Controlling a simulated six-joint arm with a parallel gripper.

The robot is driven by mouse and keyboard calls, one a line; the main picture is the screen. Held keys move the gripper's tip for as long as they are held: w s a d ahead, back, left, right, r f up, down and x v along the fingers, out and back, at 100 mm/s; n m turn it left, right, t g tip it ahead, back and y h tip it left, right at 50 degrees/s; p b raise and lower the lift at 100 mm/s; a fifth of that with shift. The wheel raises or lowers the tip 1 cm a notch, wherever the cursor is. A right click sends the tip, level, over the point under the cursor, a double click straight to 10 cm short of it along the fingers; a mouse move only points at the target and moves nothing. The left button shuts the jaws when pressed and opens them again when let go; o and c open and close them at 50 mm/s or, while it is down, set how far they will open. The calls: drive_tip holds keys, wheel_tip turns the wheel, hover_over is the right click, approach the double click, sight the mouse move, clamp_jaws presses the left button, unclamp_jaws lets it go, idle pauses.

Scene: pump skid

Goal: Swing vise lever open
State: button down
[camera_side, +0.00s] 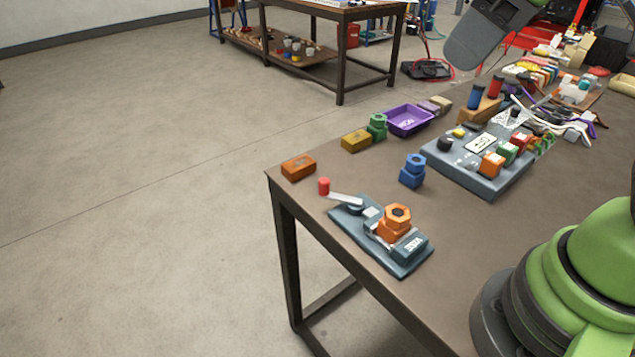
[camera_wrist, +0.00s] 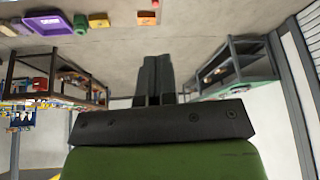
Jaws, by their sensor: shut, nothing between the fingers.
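The vise (camera_side: 408,262) is a blue-grey block on a flat base near the table's front left edge in the side view. Its lever (camera_side: 345,199) is a pale bar pointing left, with an upright red knob (camera_side: 324,186) at its end. An orange hex-topped part (camera_side: 396,220) sits between the vise jaws. In the wrist view, my gripper (camera_wrist: 153,60) is shut and empty, its dark fingers together. It is away from the vise, and its fingertips do not show in the side view. A small red patch at the wrist view's top edge may be the knob.
On the table, an orange-brown block (camera_side: 298,168), a yellow block (camera_side: 356,141), a green part (camera_side: 377,126) and a purple tray (camera_side: 409,120) stand behind the vise. A blue part (camera_side: 412,171) and a grey fixture plate (camera_side: 480,181) lie to its right. Bare tabletop surrounds the vise.

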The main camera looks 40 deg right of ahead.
drive_tip(key=w+a+f+n+g+h, duration=0.1)
drive_tip(key=w+a+f+n+h, duration=0.1)
drive_tip(key=w+a+f+n, duration=0.4)
drive_tip(key=w+a+f+n+g+h, duration=0.2)
drive_tip(key=w+a+f+n, duration=0.4)
drive_tip(key=f+n, duration=0.4)
drive_tip(key=w+n+h, duration=0.1)
drive_tip(key=n, duration=0.3)
drive_tip(key=shift+w+a+f, duration=0.2)
drive_tip(key=shift+w+a, duration=0.05)
drive_tip(key=shift+w+d+f, duration=0.5)
drive_tip(key=shift+d+f, duration=0.7)
drive_tip(key=shift+f, duration=0.35)
drive_tip(key=shift+w+d+f, duration=0.55)
drive_tip(key=shift+d+f, duration=0.6)
drive_tip(key=shift+f, duration=0.4)
drive_tip(key=shift+w+d+f, duration=0.5)
drive_tip(key=shift+d+f, duration=0.7)
drive_tip(key=shift+f, duration=0.35)
